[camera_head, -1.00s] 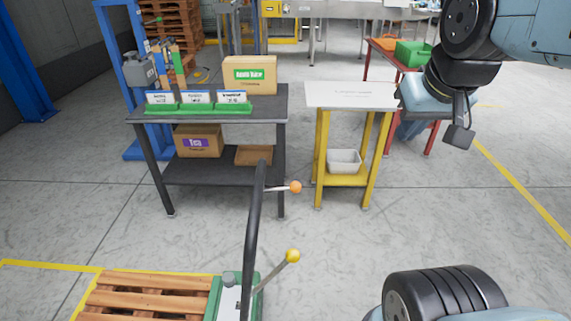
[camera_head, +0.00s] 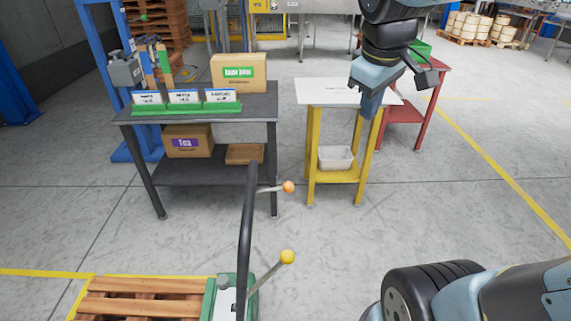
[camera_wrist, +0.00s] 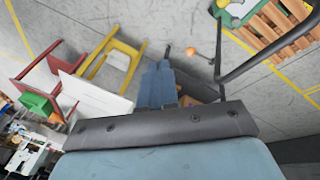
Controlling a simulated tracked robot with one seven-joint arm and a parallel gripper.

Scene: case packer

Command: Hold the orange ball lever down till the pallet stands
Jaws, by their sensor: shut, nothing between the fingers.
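The orange ball lever (camera_head: 288,187) sticks out to the right from the upper part of a black curved handle (camera_head: 244,235). In the wrist view the orange ball (camera_wrist: 190,51) shows right of my fingers. A wooden pallet (camera_head: 140,302) lies flat at the bottom left, beside the green and white truck body (camera_head: 226,300) at the handle's foot. My gripper (camera_head: 368,114) is shut and empty, pointing down before the yellow-legged table, up and right of the orange ball and apart from it. It also shows in the wrist view (camera_wrist: 162,66).
A second lever with a yellow ball (camera_head: 287,257) stands below the orange one. A dark bench (camera_head: 180,165) with boxes and a yellow-legged table (camera_head: 315,92) stand behind. A red table (camera_head: 420,103) is at the right. The floor between is clear.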

